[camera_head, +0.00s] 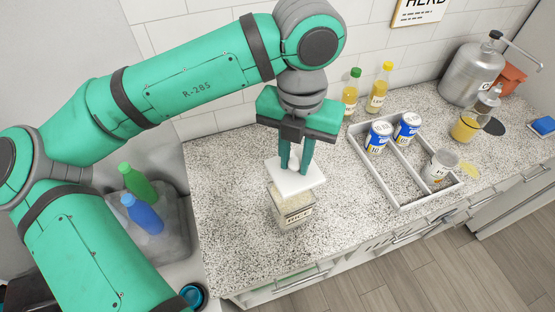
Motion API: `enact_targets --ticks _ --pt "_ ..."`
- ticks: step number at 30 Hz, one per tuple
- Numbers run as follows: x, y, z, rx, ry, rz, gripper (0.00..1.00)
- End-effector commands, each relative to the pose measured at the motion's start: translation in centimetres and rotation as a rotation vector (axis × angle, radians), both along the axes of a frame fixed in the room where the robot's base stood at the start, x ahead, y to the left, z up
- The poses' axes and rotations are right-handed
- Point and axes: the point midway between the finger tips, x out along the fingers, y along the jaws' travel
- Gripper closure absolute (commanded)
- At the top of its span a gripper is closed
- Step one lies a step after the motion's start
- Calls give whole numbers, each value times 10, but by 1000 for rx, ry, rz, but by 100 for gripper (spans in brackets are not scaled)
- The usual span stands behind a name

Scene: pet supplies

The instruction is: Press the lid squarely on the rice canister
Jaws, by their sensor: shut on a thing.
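The rice canister (294,209) is a clear square box with pale rice and a label, standing on the speckled counter. The white square lid (296,182) is over the canister's top and looks slightly turned and offset against it. I cannot tell whether the lid touches the rim. My gripper (297,163) points down from above and is shut on the lid's knob, with its fingers on both sides of it. The lid hides the canister's opening.
A grey divided tray (399,187) with several cans stands to the right. Two yellow bottles (350,92) stand at the wall behind. A metal keg (471,75) is at the far right. A sink (172,238) with green and blue bottles is at left. Counter around the canister is clear.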

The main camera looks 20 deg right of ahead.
Motion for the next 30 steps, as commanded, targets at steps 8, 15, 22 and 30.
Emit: enact_targets --ticks 8,15,22,30 --pt "1 2 0 -1 1 5 100" --pt "1 3 -9 -1 1 6 100" --pt "0 3 -29 0 3 6 100" --pt "0 2 -50 0 1 5 100"
